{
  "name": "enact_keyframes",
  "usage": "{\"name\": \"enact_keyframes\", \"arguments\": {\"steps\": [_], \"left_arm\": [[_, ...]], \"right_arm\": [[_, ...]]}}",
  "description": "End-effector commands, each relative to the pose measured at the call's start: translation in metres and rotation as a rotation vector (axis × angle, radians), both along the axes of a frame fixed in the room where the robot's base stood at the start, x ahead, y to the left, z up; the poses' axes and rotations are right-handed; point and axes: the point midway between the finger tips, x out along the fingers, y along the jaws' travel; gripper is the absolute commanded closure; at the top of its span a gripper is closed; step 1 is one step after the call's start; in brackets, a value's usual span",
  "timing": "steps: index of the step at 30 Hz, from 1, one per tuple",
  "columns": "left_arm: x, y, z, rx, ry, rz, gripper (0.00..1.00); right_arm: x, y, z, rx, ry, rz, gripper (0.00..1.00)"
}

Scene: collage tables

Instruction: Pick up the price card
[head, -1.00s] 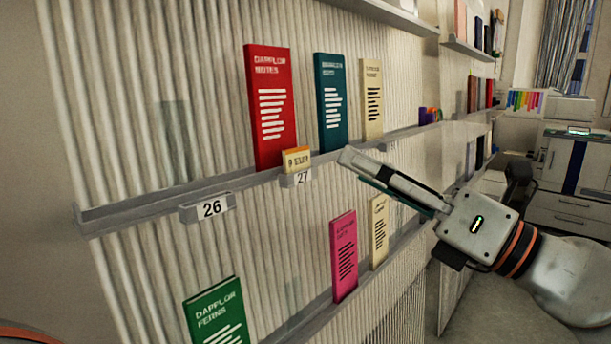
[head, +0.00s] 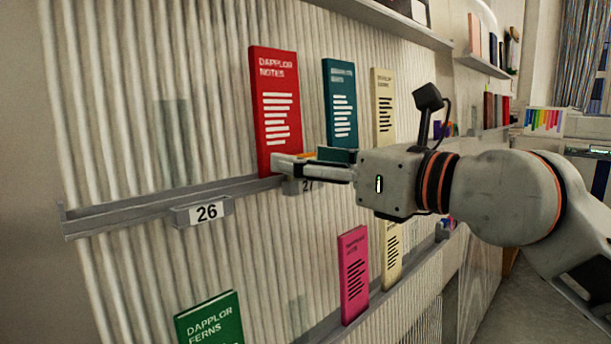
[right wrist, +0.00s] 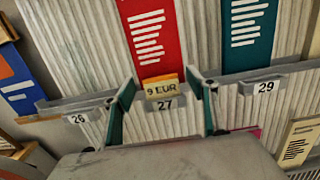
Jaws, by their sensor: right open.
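The price card (right wrist: 161,90) is small, yellow with an orange top, and reads "9 EUR". It stands on the shelf ledge above the label 27 (right wrist: 165,104), in front of the red "Dapplor Notes" book (right wrist: 150,40). In the head view only an orange sliver of the card (head: 303,155) shows behind my fingers. My right gripper (head: 298,161) is open at the ledge. In the right wrist view its two teal-padded fingers (right wrist: 164,86) stand apart, one on each side of the card, with a gap to it. My left gripper is not in view.
A teal book (head: 341,103) and a cream book (head: 383,105) stand to the right on the same ledge. Label 26 (head: 206,212) sticks out from the ledge at left. A pink book (head: 353,273) and a green book (head: 210,318) stand lower. The ledge left of the red book is clear.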

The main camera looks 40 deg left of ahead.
Motion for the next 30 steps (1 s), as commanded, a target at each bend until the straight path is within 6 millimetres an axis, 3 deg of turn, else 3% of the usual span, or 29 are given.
{"name": "enact_keyframes", "arguments": {"steps": [4,12,16,30], "left_arm": [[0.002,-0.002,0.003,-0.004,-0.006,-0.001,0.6],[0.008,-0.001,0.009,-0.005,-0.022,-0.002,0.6],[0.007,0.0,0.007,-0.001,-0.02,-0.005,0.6],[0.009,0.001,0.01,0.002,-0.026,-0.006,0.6]], "right_arm": [[0.002,0.015,-0.002,0.0,0.003,0.0,0.42],[0.002,0.017,-0.001,0.001,0.001,-0.001,0.42],[0.002,0.017,-0.001,0.001,0.001,-0.001,0.72],[0.001,0.017,0.005,0.001,-0.001,-0.001,0.72]]}}
